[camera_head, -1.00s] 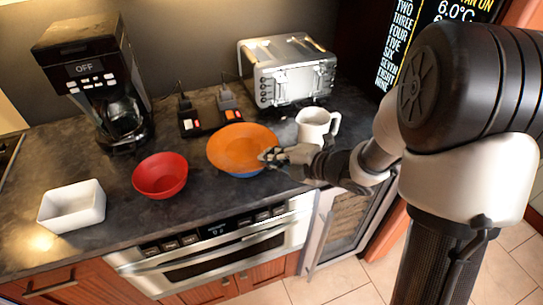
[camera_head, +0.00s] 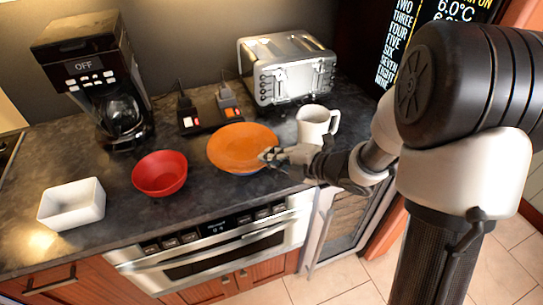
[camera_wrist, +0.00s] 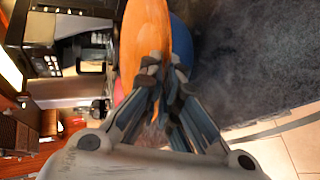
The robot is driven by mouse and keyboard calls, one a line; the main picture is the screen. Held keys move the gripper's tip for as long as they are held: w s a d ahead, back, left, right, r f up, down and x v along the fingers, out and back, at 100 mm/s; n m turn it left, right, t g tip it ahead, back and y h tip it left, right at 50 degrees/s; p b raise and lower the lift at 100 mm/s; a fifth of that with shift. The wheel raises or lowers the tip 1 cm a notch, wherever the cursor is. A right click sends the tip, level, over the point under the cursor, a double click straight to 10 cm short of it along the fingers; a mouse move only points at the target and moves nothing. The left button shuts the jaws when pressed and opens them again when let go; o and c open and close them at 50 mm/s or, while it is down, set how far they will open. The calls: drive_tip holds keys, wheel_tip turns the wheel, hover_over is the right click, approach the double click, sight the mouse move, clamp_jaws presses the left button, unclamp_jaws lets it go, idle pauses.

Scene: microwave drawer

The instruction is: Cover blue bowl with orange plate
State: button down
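The orange plate (camera_head: 240,146) lies over the blue bowl (camera_head: 243,173), near level, in the head view. Only a strip of the bowl's blue side shows below the plate's front edge. In the wrist view the orange plate (camera_wrist: 145,40) is seen near edge-on, with the blue bowl (camera_wrist: 181,45) right beside it. My gripper (camera_head: 268,155) is at the plate's right front rim. In the wrist view the fingertips (camera_wrist: 160,75) are close together at the plate's rim and look shut on it. Whether the plate rests fully on the bowl is hard to tell.
A red bowl (camera_head: 160,173) and a white rectangular dish (camera_head: 72,204) stand to the left. A white mug (camera_head: 313,125) stands close to the right. A toaster (camera_head: 288,69), a power strip (camera_head: 210,117) and a coffee maker (camera_head: 93,80) are behind. The counter's front edge is near.

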drive_tip(key=c, duration=1.7)
unclamp_jaws()
drive_tip(key=shift+f, duration=0.2)
drive_tip(key=shift+s, duration=0.1)
drive_tip(key=v, duration=1.2)
drive_tip(key=shift+r, duration=0.15)
drive_tip(key=d+r+m+t+h, duration=0.2)
drive_tip(key=d+r+m+h, duration=0.75)
drive_tip(key=m, duration=0.45)
drive_tip(key=s+a+f+m+g, duration=0.1)
drive_tip(key=s+a+m+g, duration=0.1)
drive_tip(key=s+m, duration=0.2)
drive_tip(key=s+a+f+m+g, duration=0.1)
drive_tip(key=s+a+m+g, duration=0.1)
drive_tip(key=s, duration=0.7)
drive_tip(key=s+a+f+m+g, duration=0.1)
drive_tip(key=s+a+m+g, duration=0.1)
drive_tip(key=s+a+m, duration=0.2)
drive_tip(key=shift+s+a+f+m+g, duration=0.1)
drive_tip(key=shift+s+f+m+g, duration=0.1)
drive_tip(key=shift+s+m, duration=0.65)
drive_tip(key=shift+s+f+m+g, duration=0.1)
drive_tip(key=shift+s+f+m, duration=0.1)
drive_tip(key=shift+s+m, duration=0.65)
